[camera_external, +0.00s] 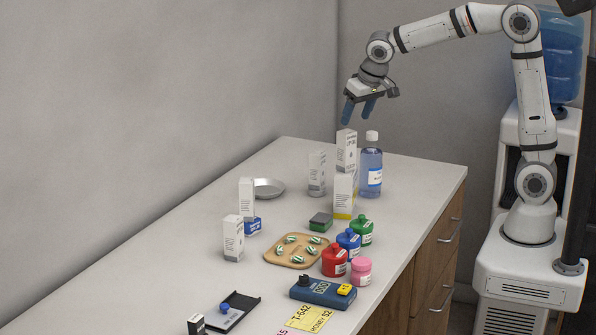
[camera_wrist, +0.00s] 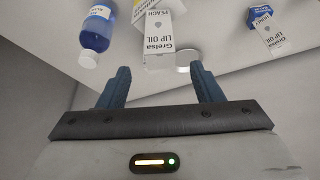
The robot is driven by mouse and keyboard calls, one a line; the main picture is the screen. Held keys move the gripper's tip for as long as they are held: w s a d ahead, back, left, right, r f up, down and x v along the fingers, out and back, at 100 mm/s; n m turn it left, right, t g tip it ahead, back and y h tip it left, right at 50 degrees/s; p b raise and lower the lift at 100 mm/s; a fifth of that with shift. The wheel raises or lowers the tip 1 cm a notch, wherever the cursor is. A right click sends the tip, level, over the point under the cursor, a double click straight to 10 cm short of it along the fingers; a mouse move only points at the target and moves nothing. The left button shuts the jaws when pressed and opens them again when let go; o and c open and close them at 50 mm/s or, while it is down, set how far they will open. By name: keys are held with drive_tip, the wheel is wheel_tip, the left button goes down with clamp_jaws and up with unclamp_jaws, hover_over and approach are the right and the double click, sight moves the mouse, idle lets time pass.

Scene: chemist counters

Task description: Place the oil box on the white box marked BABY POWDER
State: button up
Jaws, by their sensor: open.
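A white lip oil box marked PEACH (camera_wrist: 158,36) shows in the wrist view, just beyond my open fingers. In the external view, the tall white box (camera_external: 346,148) atop a white box with a yellow band (camera_external: 343,197) appears to be it. My gripper (camera_external: 357,115) is open and empty above this stack, fingers pointing down; it also shows in the wrist view (camera_wrist: 161,70). A second lip oil box, marked HONEY (camera_wrist: 281,37), stands on a blue box (camera_wrist: 259,17); the external view shows this pair at left (camera_external: 246,190). I cannot read BABY POWDER on any box.
A blue liquid bottle (camera_external: 372,165) stands close right of the stack, a pale container (camera_external: 317,173) to its left. In front are a green-and-dark box (camera_external: 320,222), several colored jars (camera_external: 334,261) and a wooden tray (camera_external: 278,258). The left counter is mostly clear.

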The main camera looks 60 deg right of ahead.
drive_tip(key=s+f+n+y, duration=0.1)
drive_tip(key=s+n, duration=0.1)
drive_tip(key=s, duration=1.1)
drive_tip(key=s+f+n+g, duration=0.1)
drive_tip(key=s+f+n, duration=0.1)
drive_tip(key=s, duration=1)
drive_tip(key=shift+s+d+f+y, duration=0.3)
drive_tip(key=shift+s+y, duration=0.05)
drive_tip(key=shift+y, duration=0.05)
